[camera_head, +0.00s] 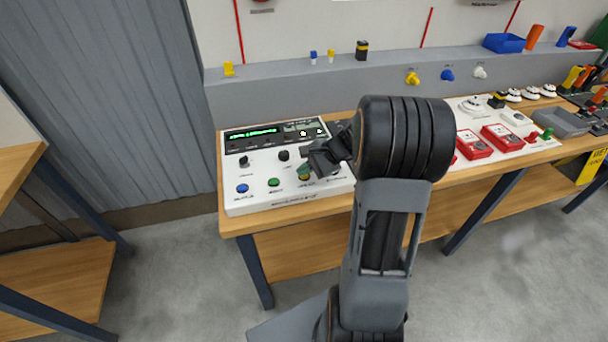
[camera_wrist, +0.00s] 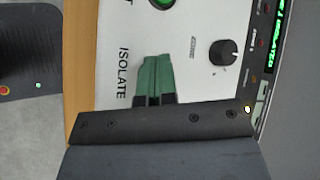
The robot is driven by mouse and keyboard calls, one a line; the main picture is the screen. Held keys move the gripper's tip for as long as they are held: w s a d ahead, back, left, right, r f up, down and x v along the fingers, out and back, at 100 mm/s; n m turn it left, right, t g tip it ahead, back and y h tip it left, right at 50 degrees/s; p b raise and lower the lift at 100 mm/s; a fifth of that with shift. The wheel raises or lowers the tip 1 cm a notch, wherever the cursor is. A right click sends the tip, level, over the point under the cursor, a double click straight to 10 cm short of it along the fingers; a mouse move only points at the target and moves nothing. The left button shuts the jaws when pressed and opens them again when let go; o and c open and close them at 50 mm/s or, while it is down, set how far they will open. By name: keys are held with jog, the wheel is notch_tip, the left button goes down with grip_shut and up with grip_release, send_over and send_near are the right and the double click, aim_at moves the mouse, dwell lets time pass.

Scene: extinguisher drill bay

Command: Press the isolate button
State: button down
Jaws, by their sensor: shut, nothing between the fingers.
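The white control panel (camera_head: 250,204) lies on the bench. The printed word ISOLATE (camera_wrist: 123,73) shows in the wrist view beside my gripper (camera_wrist: 155,65). The gripper's green fingertips are closed together and point down at the panel next to that label. They cover the spot where the isolate button sits. In the head view my gripper (camera_head: 304,171) is over the right end of the button row, and a sliver of a yellowish button (camera_head: 305,178) shows under the tips. I cannot tell whether the tips touch it or whether it is pushed in.
A blue button (camera_head: 242,188) and a green button (camera_head: 273,182) stand to the left. A black knob (camera_wrist: 222,53) and a display with green text (camera_wrist: 269,35) are close by. Red boxes (camera_head: 472,144) stand on the bench to the right. A grey ledge (camera_head: 285,94) runs behind.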

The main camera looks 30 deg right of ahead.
aim_at(305, 177)
jog(key=shift+r+p, duration=0.5)
jog(key=shift+r, duration=0.25)
jog(key=shift+r+p, duration=1.9)
jog(key=shift+r, duration=0.55)
